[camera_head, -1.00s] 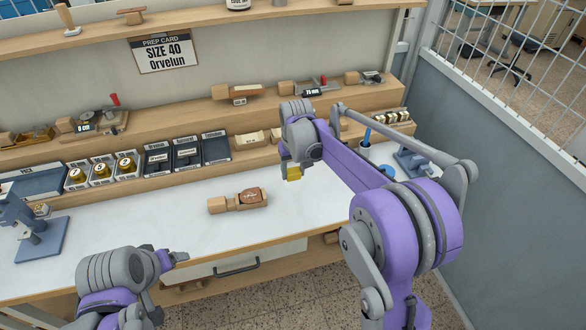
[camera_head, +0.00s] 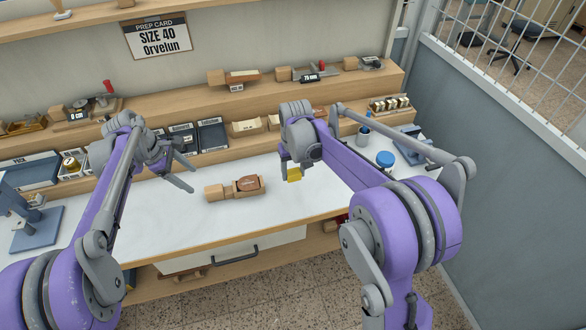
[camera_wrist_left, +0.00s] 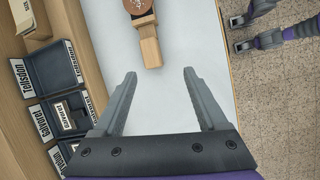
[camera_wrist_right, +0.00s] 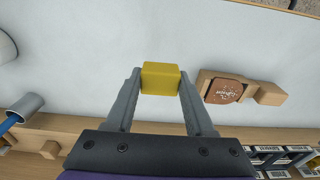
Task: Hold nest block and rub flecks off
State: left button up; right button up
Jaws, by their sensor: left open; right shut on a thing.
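The wooden nest block (camera_head: 219,192) lies on the white bench top, with a brown leather piece (camera_head: 248,184) bearing pale lettering seated at its right end. The nest block also shows in the left wrist view (camera_wrist_left: 150,50) and in the right wrist view (camera_wrist_right: 268,94). My left gripper (camera_head: 189,177) is open and empty, to the left of the block and apart from it. My right gripper (camera_wrist_right: 160,82) is shut on a yellow block (camera_wrist_right: 160,77) and holds it to the right of the nest block.
Dark labelled trays (camera_head: 212,135) stand along the back of the bench, below a wooden shelf with several tools. A blue press (camera_head: 38,225) stands at the left. The bench front is clear.

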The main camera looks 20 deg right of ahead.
aim_at(210, 189)
jog(key=shift+s+f, duration=0.15)
jog(key=shift+f, duration=0.25)
pick_arm(q)
jog(key=d+f+b, duration=0.1)
jog(key=f, duration=0.3)
jog(key=w+d+f+n+b, duration=0.1)
jog(key=d+f, duration=0.1)
jog(key=f, duration=0.2)
jog(key=w+d+f+n+b, duration=0.1)
jog(key=f, duration=0.3)
jog(key=shift+w+d+g+h+b, duration=0.2)
jog(key=shift+d+g+h+b, duration=0.1)
jog(key=shift+d+g+b, duration=0.1)
pick_arm(e)
jog(key=shift+g, duration=0.3)
jog(key=f, duration=0.2)
jog(key=s+f, duration=0.1)
jog(key=f, duration=0.1)
jog(key=s+f, duration=0.1)
jog(key=shift+s+f, duration=0.15)
jog(key=shift+f, duration=0.25)
pick_arm(q)
jog(key=shift+c, duration=0.6)
grip_shut()
